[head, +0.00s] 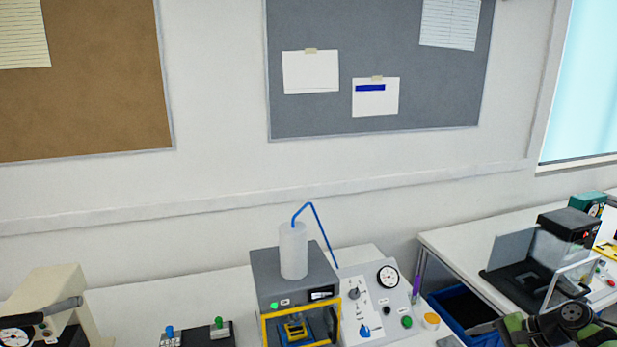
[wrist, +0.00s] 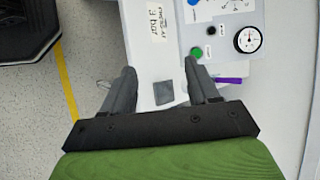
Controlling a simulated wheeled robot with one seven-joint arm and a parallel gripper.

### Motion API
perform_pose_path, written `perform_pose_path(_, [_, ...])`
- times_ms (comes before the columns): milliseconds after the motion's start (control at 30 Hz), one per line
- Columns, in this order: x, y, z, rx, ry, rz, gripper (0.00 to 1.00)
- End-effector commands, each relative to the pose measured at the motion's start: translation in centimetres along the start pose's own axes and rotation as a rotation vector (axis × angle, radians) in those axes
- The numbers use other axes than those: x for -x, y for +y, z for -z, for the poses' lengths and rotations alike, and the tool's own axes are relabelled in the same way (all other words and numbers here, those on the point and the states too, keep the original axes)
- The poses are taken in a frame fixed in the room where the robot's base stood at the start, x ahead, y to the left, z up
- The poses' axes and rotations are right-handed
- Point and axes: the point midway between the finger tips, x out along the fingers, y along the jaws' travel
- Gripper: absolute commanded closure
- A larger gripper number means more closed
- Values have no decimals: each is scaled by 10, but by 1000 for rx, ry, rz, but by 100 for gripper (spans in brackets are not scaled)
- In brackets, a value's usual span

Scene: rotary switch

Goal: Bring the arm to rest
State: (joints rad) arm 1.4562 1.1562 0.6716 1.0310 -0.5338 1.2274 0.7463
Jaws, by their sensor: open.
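My gripper (wrist: 163,72) is open and empty in the wrist view, its two dark fingers spread above the white bench. Part of my arm, green and black, shows at the lower right of the head view; the fingers are not clear there. The grey control panel (head: 378,308) stands on the bench. It bears a grey rotary knob (head: 354,293), a blue knob (head: 364,330), a green button (head: 407,322) and a dial gauge (head: 388,276). In the wrist view the green button (wrist: 196,52) and gauge (wrist: 247,40) lie beyond the right finger.
A grey machine (head: 268,270) with a yellow frame and a clear cylinder stands left of the panel. A blue bin (head: 462,312) sits between the benches. A machine with a clear cover (head: 560,250) stands at right. A small grey square (wrist: 163,92) lies between my fingers' outlines.

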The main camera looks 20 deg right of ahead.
Motion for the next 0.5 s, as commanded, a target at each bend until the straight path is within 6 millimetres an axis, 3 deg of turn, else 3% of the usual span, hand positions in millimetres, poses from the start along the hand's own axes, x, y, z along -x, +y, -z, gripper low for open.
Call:
perform_pose_path(267, [-19,-43,-43,137,-19,-128,40])
perform_pose_path(500, [-39,-84,-106,316,-25,-289,40])
